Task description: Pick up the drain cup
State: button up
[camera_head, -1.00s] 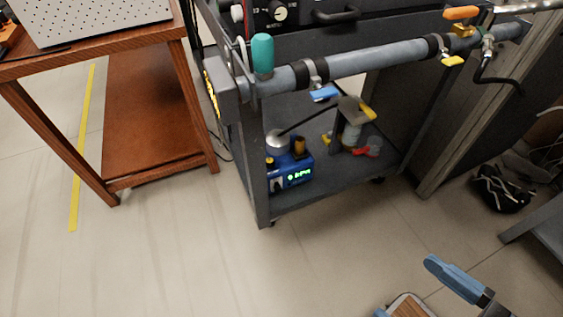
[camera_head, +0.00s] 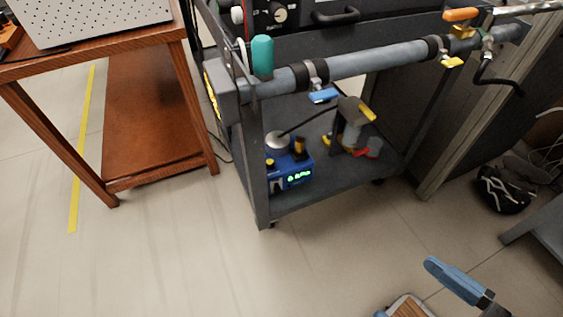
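I cannot pick out the drain cup with certainty. A small grey cylindrical piece (camera_head: 352,134) stands on the lower shelf of the cart (camera_head: 330,190), under the grey pipe (camera_head: 375,60), but it is too small to identify.
A blue device (camera_head: 290,172) with a lit display sits on the lower shelf. A teal upright handle (camera_head: 262,56) stands at the pipe's left end. A wooden table (camera_head: 95,60) is at left, a black bundle (camera_head: 502,190) at right. The floor before the cart is clear.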

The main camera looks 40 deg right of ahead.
aim_at(375, 143)
jog(key=i+l, duration=0.3)
jog(key=l, duration=0.15)
jog(key=i+l, duration=0.3)
jog(key=l, duration=0.15)
